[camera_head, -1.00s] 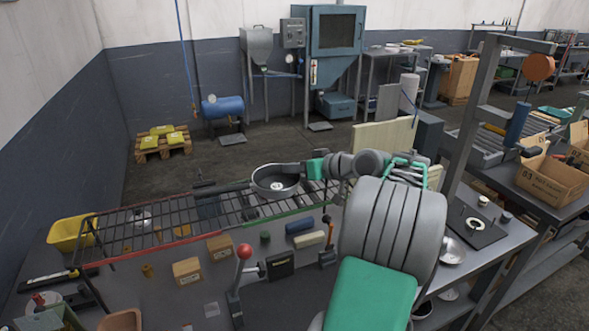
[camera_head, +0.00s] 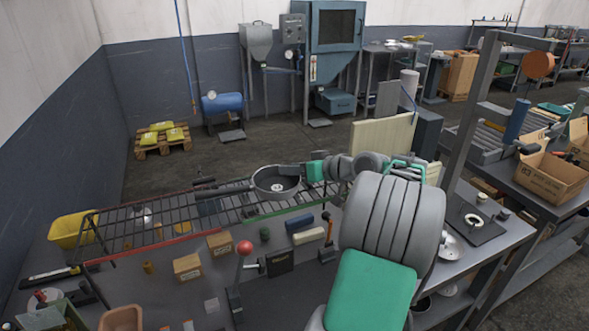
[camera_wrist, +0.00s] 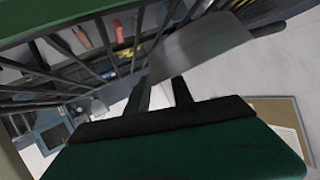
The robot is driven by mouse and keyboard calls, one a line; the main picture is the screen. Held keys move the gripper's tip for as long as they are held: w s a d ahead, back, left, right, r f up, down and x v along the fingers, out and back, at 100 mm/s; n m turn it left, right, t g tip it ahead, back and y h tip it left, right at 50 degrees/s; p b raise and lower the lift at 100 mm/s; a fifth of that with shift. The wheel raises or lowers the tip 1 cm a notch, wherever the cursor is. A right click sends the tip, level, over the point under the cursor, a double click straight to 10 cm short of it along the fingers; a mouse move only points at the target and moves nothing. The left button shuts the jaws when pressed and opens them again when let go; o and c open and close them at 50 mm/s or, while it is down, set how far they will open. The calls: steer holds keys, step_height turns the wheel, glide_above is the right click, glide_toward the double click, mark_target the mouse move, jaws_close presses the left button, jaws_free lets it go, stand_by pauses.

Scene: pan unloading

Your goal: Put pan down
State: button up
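The pan (camera_head: 277,184) is a round dark grey pan in the middle of the head view, over the far right part of the wire rack (camera_head: 165,226). It looks about level; I cannot tell whether its base touches the rack. My gripper (camera_head: 291,169) is at the pan's right side, with its green-banded wrist to the right. In the wrist view, two dark fingers (camera_wrist: 162,94) reach a grey slab-like part of the pan (camera_wrist: 200,48). The fingertips meet this part and their exact grip is hidden.
The rack has red and green edge bars. Below it the bench holds small boxes (camera_head: 187,267), a red-knobbed lever (camera_head: 244,249) and blocks. A yellow bin (camera_head: 70,232) stands at the left end. A post (camera_head: 474,110) rises at right.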

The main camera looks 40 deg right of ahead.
steer(key=b+v, duration=0.1)
steer(key=v, duration=1.1)
steer(key=shift+w+r, duration=0.1)
steer(key=shift+d, duration=0.1)
